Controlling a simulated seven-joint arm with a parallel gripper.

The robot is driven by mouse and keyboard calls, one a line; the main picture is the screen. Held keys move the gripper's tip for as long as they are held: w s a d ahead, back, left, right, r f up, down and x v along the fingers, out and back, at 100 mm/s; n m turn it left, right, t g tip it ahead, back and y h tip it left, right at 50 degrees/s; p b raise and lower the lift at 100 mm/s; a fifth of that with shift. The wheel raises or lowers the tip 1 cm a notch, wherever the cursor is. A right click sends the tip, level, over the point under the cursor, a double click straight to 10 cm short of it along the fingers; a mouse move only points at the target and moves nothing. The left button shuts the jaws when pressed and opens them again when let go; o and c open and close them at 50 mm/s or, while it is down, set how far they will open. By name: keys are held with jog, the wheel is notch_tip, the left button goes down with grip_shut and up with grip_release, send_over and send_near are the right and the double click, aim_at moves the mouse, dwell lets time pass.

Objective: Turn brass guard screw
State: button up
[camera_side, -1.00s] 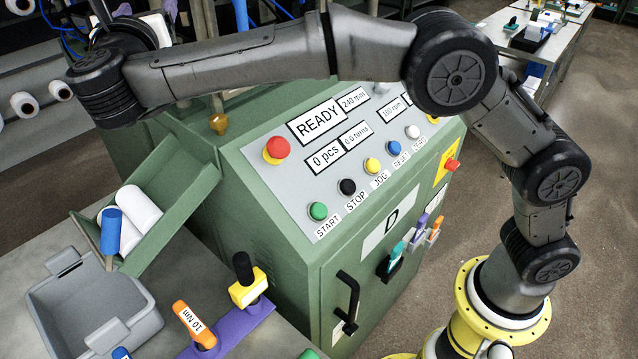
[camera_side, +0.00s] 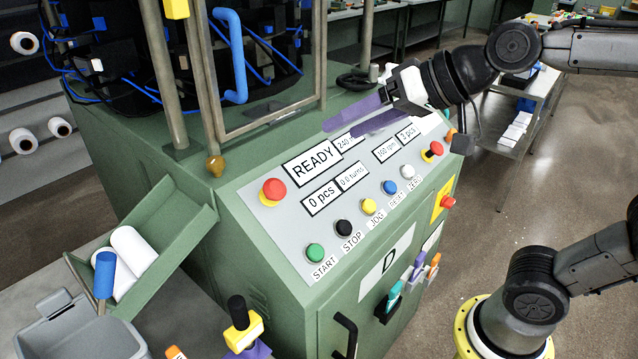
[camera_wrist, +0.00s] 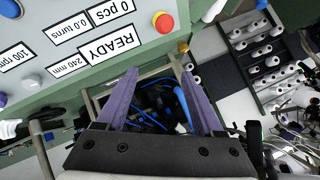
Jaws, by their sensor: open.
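The brass guard screw (camera_side: 214,166) is a small round knob at the foot of the metal guard frame (camera_side: 209,100), on the green machine's top edge. It also shows in the wrist view (camera_wrist: 183,47), close to the right fingertip in the picture. My gripper (camera_side: 341,129) has long purple fingers, spread apart with nothing between them. It hangs over the upper part of the control panel, right of the screw and apart from it, its fingers pointing left. In the wrist view the open fingers (camera_wrist: 160,72) frame the dark machine inside and blue tubing.
The sloped control panel (camera_side: 290,225) carries a red knob (camera_side: 273,190), coloured buttons and a READY display (camera_side: 312,160). A blue handle (camera_side: 235,55) is on the guard. A green chute (camera_side: 165,225) with white rolls and a grey bin (camera_side: 75,330) stand at lower left.

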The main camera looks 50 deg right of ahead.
aim_at(220, 161)
jog(key=s+d+f+n+g+h, duration=0.2)
jog(key=s+d+f, duration=0.1)
jog(key=s+f, duration=0.35)
jog(key=s+d+f+n+g+h, duration=0.1)
jog(key=s+d+f+n+g, duration=0.15)
jog(key=s+d+f, duration=0.35)
jog(key=w+a+r+n+t+y, duration=0.1)
jog(key=w+a+r+t+y, duration=0.1)
jog(key=w+a+r+t, duration=0.45)
jog(key=w+a+r+n+t+y, duration=0.15)
jog(key=w+a+r, duration=0.35)
jog(key=w, duration=0.5)
jog(key=shift+g, duration=0.45)
jog(key=shift+s+a+f+x, duration=0.2)
jog(key=shift+a+x, duration=0.35)
jog(key=shift+x, duration=2.4)
jog(key=shift+s+a+f+x, duration=0.2)
jog(key=shift+a+x, duration=0.4)
jog(key=shift+x, duration=2.4)
jog(key=shift+s+a+f+x, duration=0.1)
jog(key=shift+s+a+x, duration=0.35)
jog(key=shift+x, duration=2.5)
jog(key=shift+w+a, duration=0.1)
jog(key=shift+w, duration=0.05)
grip_shut()
